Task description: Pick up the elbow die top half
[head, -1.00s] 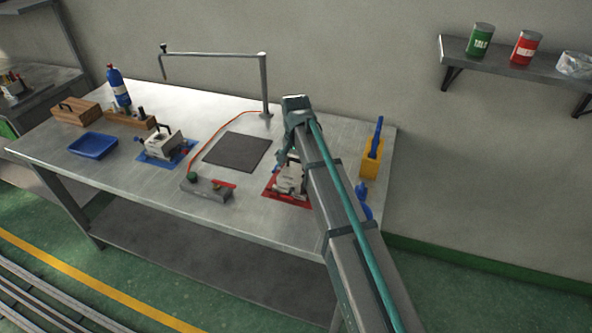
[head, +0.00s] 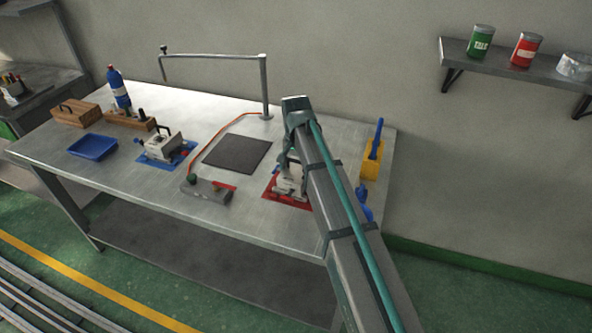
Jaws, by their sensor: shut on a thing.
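A grey metal die (head: 287,187) sits on the red mat (head: 272,192) at the right of the bench, partly hidden behind my arm. My gripper (head: 289,165) points down at its top and is shut on the top half of this die. The fingertips are small and mostly covered by my arm, so the exact grip is hard to see. I cannot tell whether a gap has opened between the die halves. A second grey die (head: 162,148) with a dark handle rests on the blue mat (head: 143,156) at the left.
A dark square pad (head: 237,153) lies mid-bench, left of the red mat. A grey block with a red lever (head: 211,191) is near the front edge. A bent metal post (head: 264,85) stands behind.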

